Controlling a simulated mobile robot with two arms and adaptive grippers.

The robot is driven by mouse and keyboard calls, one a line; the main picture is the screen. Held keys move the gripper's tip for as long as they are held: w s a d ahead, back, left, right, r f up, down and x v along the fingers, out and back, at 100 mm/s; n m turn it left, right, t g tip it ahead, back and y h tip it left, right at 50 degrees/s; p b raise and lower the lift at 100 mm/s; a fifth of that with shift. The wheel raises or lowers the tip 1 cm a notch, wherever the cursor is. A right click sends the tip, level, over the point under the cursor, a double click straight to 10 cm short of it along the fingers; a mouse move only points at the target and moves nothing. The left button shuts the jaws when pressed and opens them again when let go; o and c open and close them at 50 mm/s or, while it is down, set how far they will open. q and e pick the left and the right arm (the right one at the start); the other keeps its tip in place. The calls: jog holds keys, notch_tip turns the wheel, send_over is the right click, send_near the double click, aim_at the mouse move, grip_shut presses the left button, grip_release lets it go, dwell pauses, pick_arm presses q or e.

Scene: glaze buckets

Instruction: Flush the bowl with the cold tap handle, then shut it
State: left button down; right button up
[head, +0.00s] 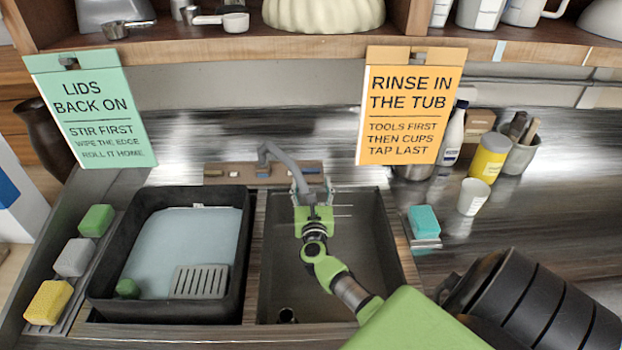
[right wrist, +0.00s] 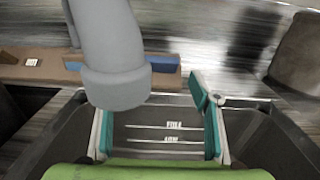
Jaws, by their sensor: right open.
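The grey tap spout (head: 280,155) arches over the back of the right-hand sink bowl (head: 370,245). In the right wrist view the spout (right wrist: 110,60) fills the upper left. A blue bar (right wrist: 165,64), seemingly the cold tap handle, lies on the brown ledge and is partly hidden behind the spout. My right gripper (head: 313,188) is over the back of the bowl near the spout's end. Its teal fingers (right wrist: 155,118) are apart with nothing between them. The bowl's back wall carries pale level lines. I see no running water. My left gripper is out of view.
A black tub (head: 100,285) with pale liquid and a grey slotted rack (head: 200,281) stands left of the bowl. Sponges lie at far left; a teal one (head: 424,219) sits right of the bowl. Two hanging signs and a shelf are above. A white cup (head: 473,196) stands right.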

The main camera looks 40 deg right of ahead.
aim_at(311, 173)
jog(key=shift+b+x, duration=0.4)
jog(key=shift+x, duration=1.55)
jog(key=shift+s, duration=0.1)
jog(key=c, duration=1.1)
